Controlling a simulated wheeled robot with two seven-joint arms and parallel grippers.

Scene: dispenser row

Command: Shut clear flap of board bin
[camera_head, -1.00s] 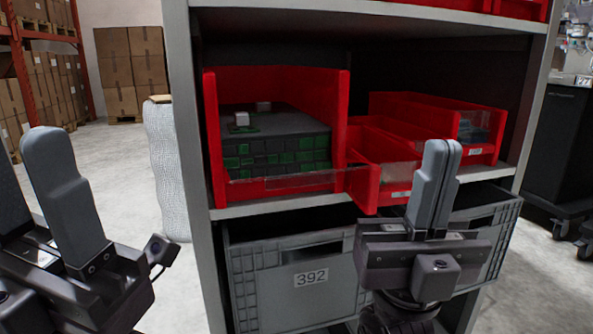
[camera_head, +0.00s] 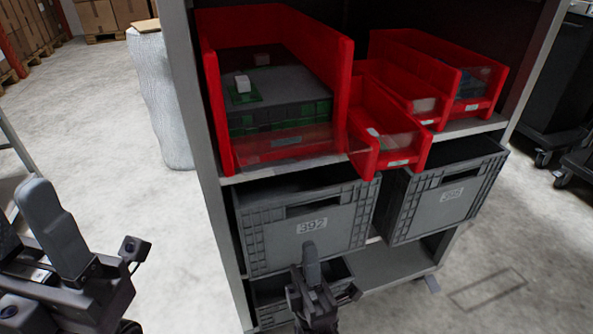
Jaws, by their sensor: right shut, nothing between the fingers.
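The board bin (camera_head: 343,95) is the large red bin at the left of the shelf. It holds a stack of dark and green boards (camera_head: 290,83) with a small white block on top. Its clear flap (camera_head: 287,142) spans the low front of the bin; I cannot tell whether it sits fully flush. My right gripper (camera_head: 311,252) is shut and empty, below the bin and in front of the grey crate labelled 392, touching no flap. My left gripper (camera_head: 48,205) is at the lower left, well away from the bin; its finger gap cannot be made out.
A smaller red bin (camera_head: 397,153) juts past the shelf edge right of the board bin. Other red bins (camera_head: 483,105) stand behind it. Grey crates (camera_head: 300,232) (camera_head: 447,198) fill the level below. A wrapped roll (camera_head: 160,100) stands left of the shelf.

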